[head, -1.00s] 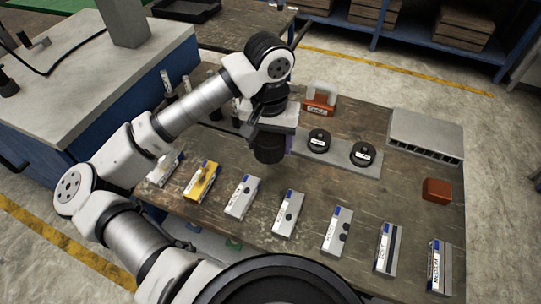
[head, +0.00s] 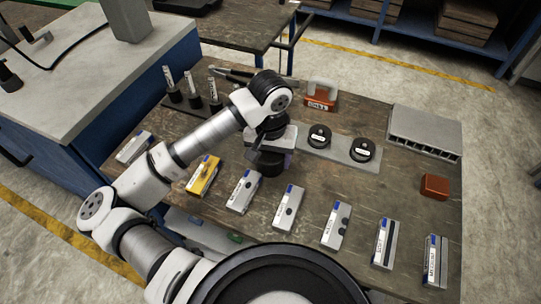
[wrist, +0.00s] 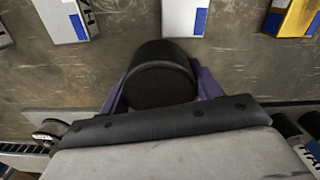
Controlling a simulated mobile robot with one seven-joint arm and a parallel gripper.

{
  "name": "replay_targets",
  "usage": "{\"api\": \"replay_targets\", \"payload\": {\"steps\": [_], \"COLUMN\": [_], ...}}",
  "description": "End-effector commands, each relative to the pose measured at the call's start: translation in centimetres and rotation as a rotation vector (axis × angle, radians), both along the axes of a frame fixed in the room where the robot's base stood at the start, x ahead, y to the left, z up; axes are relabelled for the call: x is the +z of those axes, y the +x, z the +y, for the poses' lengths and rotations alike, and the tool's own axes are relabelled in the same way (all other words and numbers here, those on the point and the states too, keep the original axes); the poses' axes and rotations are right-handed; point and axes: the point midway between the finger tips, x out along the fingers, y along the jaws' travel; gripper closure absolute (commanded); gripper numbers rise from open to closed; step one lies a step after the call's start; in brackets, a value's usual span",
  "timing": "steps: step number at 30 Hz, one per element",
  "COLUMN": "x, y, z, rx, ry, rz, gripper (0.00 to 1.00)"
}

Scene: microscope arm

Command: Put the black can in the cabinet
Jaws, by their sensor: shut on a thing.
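My gripper (head: 274,160) is shut on a black can (head: 269,168), over the middle of the wooden table. The wrist view shows the can (wrist: 160,75) as a dark cylinder between the purple fingers of my gripper (wrist: 162,92). I cannot tell whether its bottom touches the table. A blue-sided bench (head: 125,112) with a grey top stands at the left. I cannot tell whether it is the cabinet, and no open cabinet door shows clearly.
Several labelled boxes (head: 289,207) lie in a row along the table's near side.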

Motion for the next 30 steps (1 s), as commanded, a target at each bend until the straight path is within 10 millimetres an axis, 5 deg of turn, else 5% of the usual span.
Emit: {"api": "replay_targets", "payload": {"steps": [2,3,7,21,30], "x": [-0.3,-0.1,-0.1,0.8,7.1], "y": [0.0,0.0,0.0,0.1,0.1], "z": [0.0,0.0,0.0,0.0,0.0], "rx": [0.000,0.000,0.000,0.000,-0.001], "ry": [0.000,0.000,-0.001,0.002,0.004], "rz": [-0.001,0.000,0.000,-0.002,-0.005], "gripper": [0.66,0.32,0.15,0.14,0.14]}}
